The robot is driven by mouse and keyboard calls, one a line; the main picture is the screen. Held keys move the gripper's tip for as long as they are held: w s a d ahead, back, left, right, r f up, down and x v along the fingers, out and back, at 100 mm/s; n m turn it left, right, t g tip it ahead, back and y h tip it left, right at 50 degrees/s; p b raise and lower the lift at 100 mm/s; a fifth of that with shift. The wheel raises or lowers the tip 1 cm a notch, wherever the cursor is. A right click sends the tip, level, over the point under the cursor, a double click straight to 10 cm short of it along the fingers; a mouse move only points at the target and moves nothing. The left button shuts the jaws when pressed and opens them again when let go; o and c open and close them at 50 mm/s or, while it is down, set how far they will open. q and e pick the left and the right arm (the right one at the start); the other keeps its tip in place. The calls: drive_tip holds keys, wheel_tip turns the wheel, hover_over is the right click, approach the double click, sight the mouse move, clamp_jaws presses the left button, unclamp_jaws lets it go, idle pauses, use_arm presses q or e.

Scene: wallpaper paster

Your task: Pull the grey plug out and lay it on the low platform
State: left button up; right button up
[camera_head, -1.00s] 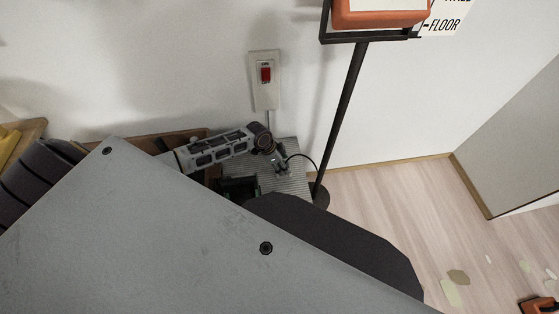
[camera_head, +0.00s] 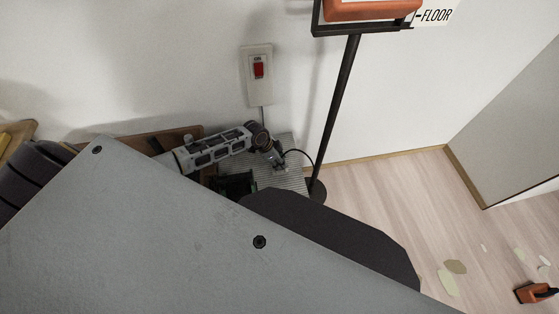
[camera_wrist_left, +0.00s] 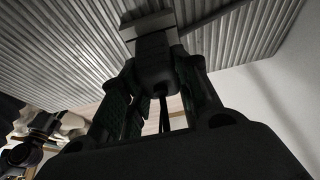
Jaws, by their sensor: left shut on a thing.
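In the left wrist view the grey plug (camera_wrist_left: 154,66) is dark and blocky, with a cable trailing back from it. My left gripper (camera_wrist_left: 160,78) is shut on it, one finger on each side. A lighter grey block (camera_wrist_left: 149,26) is at the plug's front end. Beyond it is the ribbed grey low platform (camera_wrist_left: 60,50). In the head view my left gripper (camera_head: 278,160) is over the ribbed platform (camera_head: 292,180) by the wall. The plug is too small to make out there. I cannot tell whether it touches the platform. My right gripper is not in view.
A wall plate with a red switch (camera_head: 258,68) is above the platform. My large grey body panel hides the foreground. Pale wooden floor (camera_head: 385,185) lies right.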

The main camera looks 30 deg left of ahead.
use_arm(q)
drive_tip(key=o, duration=0.3)
drive_tip(key=c, duration=0.4)
drive_tip(key=shift+r, duration=0.1)
drive_tip(key=shift+r+p, duration=0.25)
drive_tip(key=shift+p, duration=0.1)
drive_tip(key=shift+r+p, duration=0.3)
drive_tip(key=shift+r, duration=0.05)
drive_tip(key=shift+r+p, duration=0.6)
drive_tip(key=shift+p, duration=0.1)
drive_tip(key=shift+r+p, duration=2)
drive_tip(key=shift+p, duration=0.1)
